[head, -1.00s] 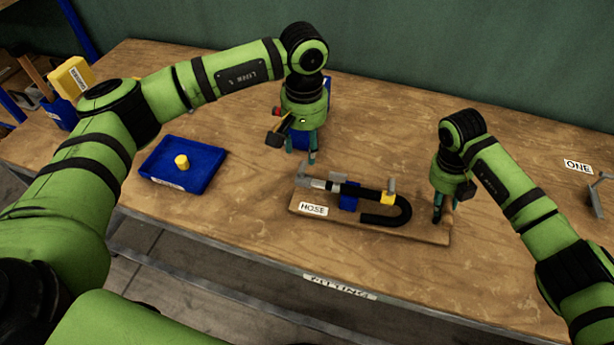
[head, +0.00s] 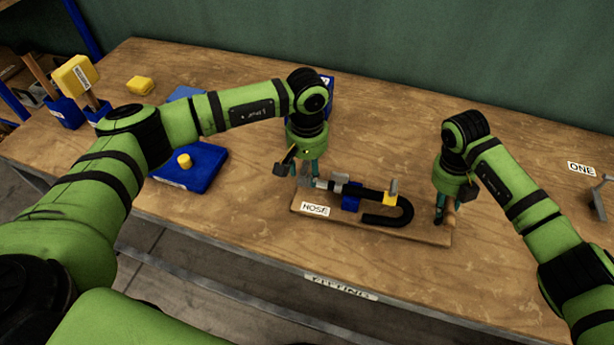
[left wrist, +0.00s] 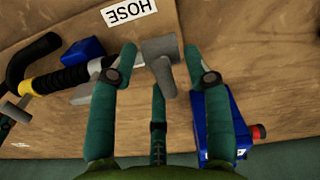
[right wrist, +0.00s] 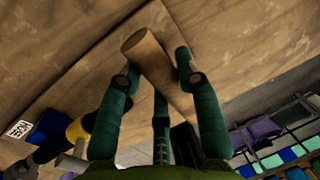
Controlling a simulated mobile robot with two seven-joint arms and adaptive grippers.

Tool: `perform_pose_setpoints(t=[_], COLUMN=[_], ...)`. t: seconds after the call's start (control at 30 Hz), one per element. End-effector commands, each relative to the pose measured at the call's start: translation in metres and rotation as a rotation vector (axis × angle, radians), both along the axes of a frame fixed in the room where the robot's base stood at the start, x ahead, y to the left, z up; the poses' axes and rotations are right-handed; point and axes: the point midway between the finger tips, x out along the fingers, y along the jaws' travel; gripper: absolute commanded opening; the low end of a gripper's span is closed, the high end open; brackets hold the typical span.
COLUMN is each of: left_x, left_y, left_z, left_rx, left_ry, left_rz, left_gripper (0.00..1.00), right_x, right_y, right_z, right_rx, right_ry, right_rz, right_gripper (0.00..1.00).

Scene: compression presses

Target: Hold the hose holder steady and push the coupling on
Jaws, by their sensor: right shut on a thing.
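The hose holder (head: 428,234) is a wooden board labelled HOSE. On it the black curved hose (head: 388,219) rests in a blue block (head: 350,204) and a yellow clamp (head: 389,199). The grey elbow-shaped coupling (left wrist: 162,50) is at the hose's left end; whether it is seated cannot be told. My left gripper (head: 310,180) is above that end, its open fingers on either side of the coupling in the left wrist view (left wrist: 160,60). My right gripper (head: 446,215) is shut on the wooden peg (right wrist: 148,50) at the board's right end.
A blue tray (head: 207,178) with a yellow piece (head: 184,160) stands at left. Behind my left gripper is a blue thing with a red cap (left wrist: 257,132). Yellow-headed mallets in blue holders (head: 66,113) stand at far left. The table's right middle is mostly clear.

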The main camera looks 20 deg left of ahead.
Motion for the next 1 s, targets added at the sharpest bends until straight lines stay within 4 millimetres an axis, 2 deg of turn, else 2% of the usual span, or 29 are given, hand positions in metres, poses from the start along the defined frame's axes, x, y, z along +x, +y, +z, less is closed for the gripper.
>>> perform_pose_setpoints(t=[0.03,0.07,0.1,0.13,0.67,1.0], left_x=[0.000,0.000,0.000,0.000,-0.002,-0.001], left_y=[0.000,0.000,0.000,0.000,-0.002,-0.014], left_z=[0.000,0.000,0.000,0.000,0.000,-0.001], left_rx=[0.000,0.000,0.000,0.000,-0.001,-0.003], left_ry=[0.000,0.000,0.000,0.001,0.006,0.007], left_rz=[0.000,0.000,0.000,0.000,-0.003,-0.006], left_gripper=[0.30,0.18,0.02,0.00,0.00,0.00], right_x=[0.000,0.000,0.000,0.000,0.001,0.001], right_y=[-0.001,-0.001,-0.001,-0.001,-0.001,-0.001], right_z=[0.000,0.000,0.000,0.000,0.000,0.000], right_rx=[-0.004,-0.004,-0.004,-0.004,-0.002,0.000], right_ry=[-0.001,-0.001,-0.001,-0.001,-0.004,-0.004], right_rz=[0.000,0.000,0.000,0.000,-0.007,-0.007], right_gripper=[0.00,0.00,0.00,0.00,0.00,0.00])
